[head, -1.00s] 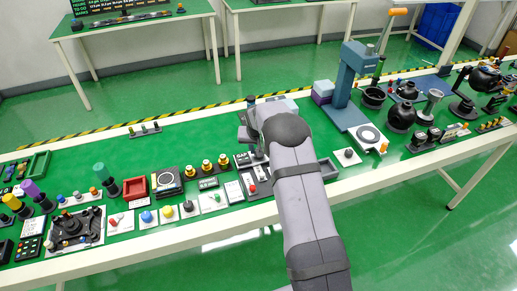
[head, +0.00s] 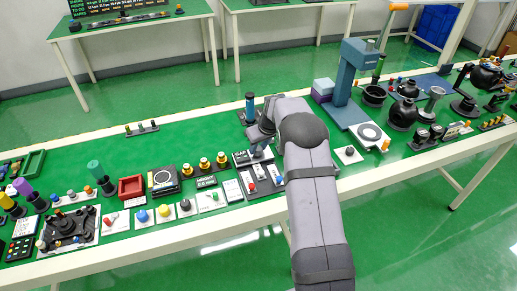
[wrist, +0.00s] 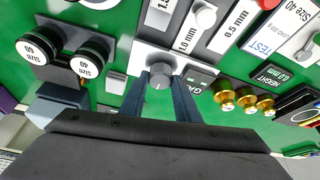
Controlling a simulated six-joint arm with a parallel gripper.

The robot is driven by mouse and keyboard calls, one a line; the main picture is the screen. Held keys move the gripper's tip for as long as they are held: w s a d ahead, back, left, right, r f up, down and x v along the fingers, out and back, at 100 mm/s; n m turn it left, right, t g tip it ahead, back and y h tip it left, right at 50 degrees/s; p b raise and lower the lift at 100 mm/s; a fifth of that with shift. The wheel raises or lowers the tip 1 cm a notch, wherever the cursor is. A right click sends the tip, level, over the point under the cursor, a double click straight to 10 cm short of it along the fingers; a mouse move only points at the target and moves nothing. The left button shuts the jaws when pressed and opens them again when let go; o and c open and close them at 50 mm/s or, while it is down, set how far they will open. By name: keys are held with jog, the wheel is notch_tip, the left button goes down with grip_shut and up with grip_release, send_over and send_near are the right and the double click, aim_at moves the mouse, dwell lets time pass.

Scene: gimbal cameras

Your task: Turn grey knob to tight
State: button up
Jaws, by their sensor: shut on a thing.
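The grey knob (wrist: 160,80) sits on a light grey plate with a small dark panel lettered "GAP", of which part of the word is hidden in the wrist view. My gripper (wrist: 160,84) has its two blue-grey fingers on either side of the knob and is shut on it. The knob's white pointer mark faces the lower part of the wrist view. In the head view my gripper (head: 258,150) is at the "GAP" panel (head: 240,157), and the knob is hidden there.
White gap-size plates (wrist: 187,32) with small levers lie just beyond the knob. Brass posts (wrist: 245,100) stand to the right, and two round size-marked pieces (wrist: 88,64) to the left. A blue-handled tool (head: 250,105) stands behind my wrist. Open green table lies behind the brass posts.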

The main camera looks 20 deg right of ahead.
dwell(0.3)
jog(key=o, duration=0.8)
jog(key=shift+c, duration=0.2)
jog(key=b+v, duration=0.2)
jog(key=v, duration=0.5)
jog(key=shift+r, duration=0.15)
jog(key=shift+s, duration=0.1)
